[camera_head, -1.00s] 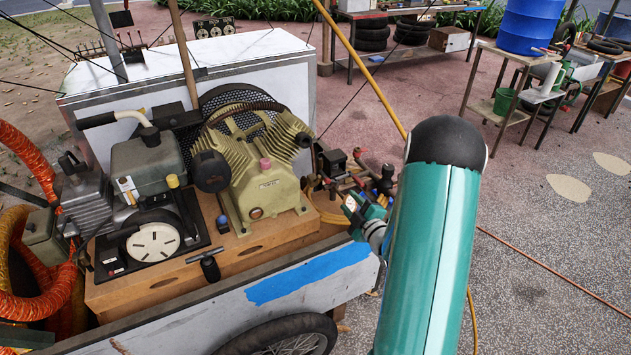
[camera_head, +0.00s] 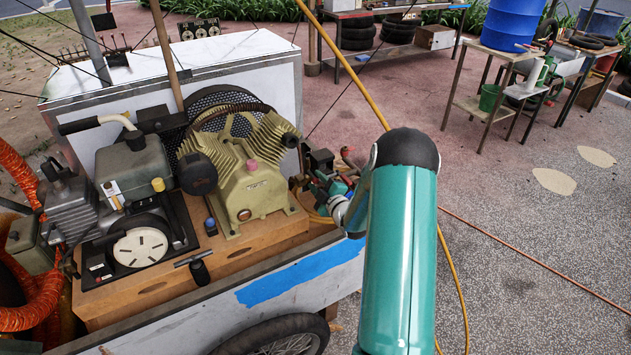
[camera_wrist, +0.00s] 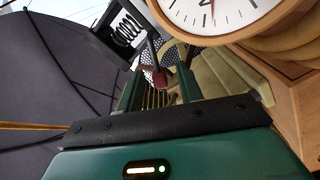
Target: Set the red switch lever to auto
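A red lever (camera_wrist: 158,77) on a dark stem shows in the wrist view, between and just beyond the fingertips of my gripper (camera_wrist: 158,92). The green fingers are apart, and I see no grip on the lever; whether either finger touches it I cannot tell. Behind it is a black-framed box with a pale panel (camera_wrist: 126,30); its markings are too small to read. In the head view, my gripper (camera_head: 340,188) is beside the fittings at the compressor's right end, partly hidden by my arm. A small red handle (camera_head: 347,152) shows there; whether it is the same lever I cannot tell.
The compressor (camera_head: 250,185) and engine (camera_head: 135,170) stand on a wooden base on the cart (camera_head: 340,262). A round white dial (camera_wrist: 215,12) is close at the gripper's upper right. A yellow pole (camera_head: 350,65) slants behind my arm.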

